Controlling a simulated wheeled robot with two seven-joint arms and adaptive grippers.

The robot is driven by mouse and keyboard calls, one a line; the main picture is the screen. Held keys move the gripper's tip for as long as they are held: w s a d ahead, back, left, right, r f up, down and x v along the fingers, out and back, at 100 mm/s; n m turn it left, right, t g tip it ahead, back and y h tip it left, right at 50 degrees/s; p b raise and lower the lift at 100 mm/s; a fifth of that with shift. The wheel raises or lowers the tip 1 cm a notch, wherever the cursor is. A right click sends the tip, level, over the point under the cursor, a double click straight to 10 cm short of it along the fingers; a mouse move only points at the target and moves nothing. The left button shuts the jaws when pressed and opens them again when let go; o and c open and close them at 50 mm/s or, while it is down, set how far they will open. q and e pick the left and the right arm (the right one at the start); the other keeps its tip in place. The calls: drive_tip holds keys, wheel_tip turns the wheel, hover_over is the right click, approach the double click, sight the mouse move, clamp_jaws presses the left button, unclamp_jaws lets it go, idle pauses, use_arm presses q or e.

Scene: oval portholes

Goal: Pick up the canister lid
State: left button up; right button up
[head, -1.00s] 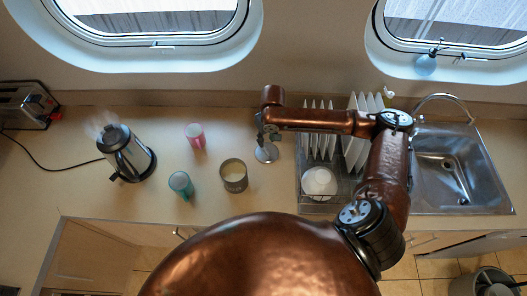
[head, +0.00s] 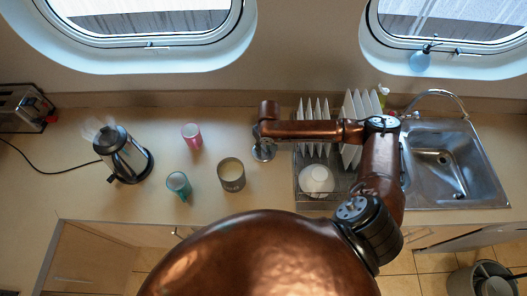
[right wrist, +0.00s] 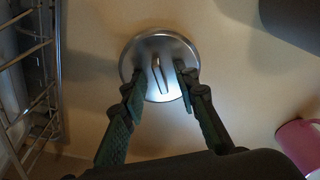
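The canister lid (head: 264,152) is a round silvery metal disc lying on the counter, left of the dish rack. In the right wrist view the lid (right wrist: 160,45) shows a thin upright handle at its middle. My right gripper (right wrist: 159,70) is open, with one green-padded finger on each side of the handle and a gap visible on both sides. In the head view the right gripper (head: 260,137) is over the lid and partly covers it. The open grey canister (head: 231,181) stands left of the lid. My left gripper is not in view.
A dish rack (head: 318,204) with plates and a bowl stands close right of the lid, beside the sink (head: 450,165). A pink cup (head: 192,137), a teal cup (head: 178,185) and a kettle (head: 124,155) stand to the left. Bare counter lies between them.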

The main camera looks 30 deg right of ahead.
clamp_jaws()
drive_tip(key=shift+r, duration=0.15)
idle(0.4)
